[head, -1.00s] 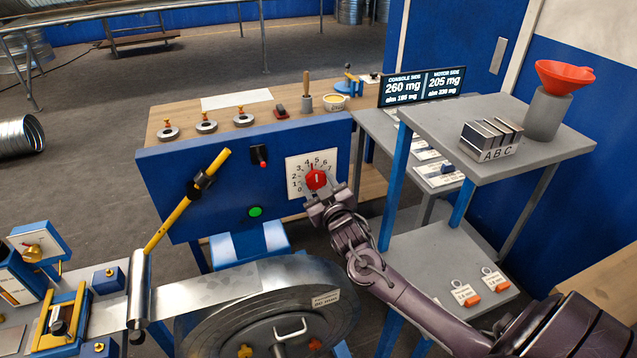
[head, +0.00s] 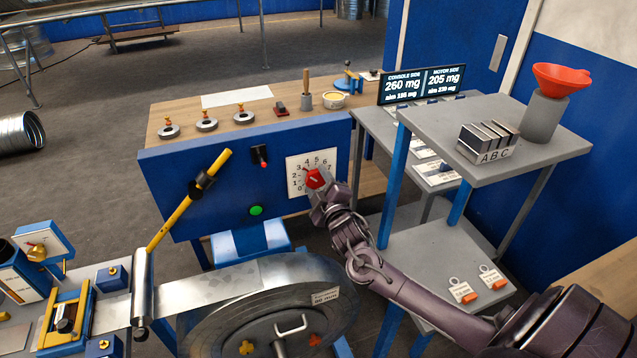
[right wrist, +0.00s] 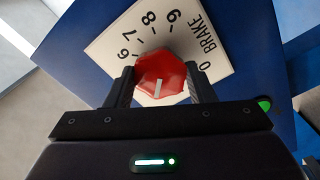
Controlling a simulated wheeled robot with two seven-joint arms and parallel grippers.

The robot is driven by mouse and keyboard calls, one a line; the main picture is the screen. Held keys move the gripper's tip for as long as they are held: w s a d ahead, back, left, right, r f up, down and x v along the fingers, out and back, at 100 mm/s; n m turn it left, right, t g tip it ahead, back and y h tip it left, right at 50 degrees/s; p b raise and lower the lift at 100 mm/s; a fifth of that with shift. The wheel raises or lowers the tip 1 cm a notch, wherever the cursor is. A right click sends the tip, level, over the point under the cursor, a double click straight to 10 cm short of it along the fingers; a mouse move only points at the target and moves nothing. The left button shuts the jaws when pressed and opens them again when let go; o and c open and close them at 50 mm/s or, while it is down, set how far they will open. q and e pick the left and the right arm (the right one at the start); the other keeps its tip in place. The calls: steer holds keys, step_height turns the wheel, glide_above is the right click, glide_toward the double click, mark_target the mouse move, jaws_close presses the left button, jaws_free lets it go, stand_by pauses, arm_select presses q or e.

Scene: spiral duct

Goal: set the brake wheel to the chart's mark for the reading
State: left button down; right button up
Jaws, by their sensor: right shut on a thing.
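The brake wheel is a red knob (head: 316,179) on a white dial (head: 298,162) marked with numerals, on the front of the blue console. My right gripper (head: 318,186) is shut on the knob, a finger on each side. The right wrist view shows the red knob (right wrist: 160,75) between the fingers, with 6 to 9, 0 and BRAKE readable. In the head view its pointer faces upper left, around 3; the exact mark is unclear. A tag (head: 325,296) on the large reel has small print I cannot read surely. My left gripper is out of view.
A screen (head: 422,85) reads console side 260 mg and motor side 205 mg. A green button (head: 256,211) and a red-tipped switch (head: 261,156) are left of the dial. A grey shelf (head: 440,125) stands right. The reel (head: 215,325) lies below my right arm.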

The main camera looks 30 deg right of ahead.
stand_by(0.5)
steer(key=o, duration=1)
steer(key=shift+s, duration=0.15)
steer(key=shift+s+a+f, duration=0.1)
steer(key=shift+s+f, duration=0.05)
steer(key=shift+s, duration=0.15)
steer(key=b+v, duration=0.1)
steer(key=v, duration=0.6)
steer(key=shift+b, duration=0.4)
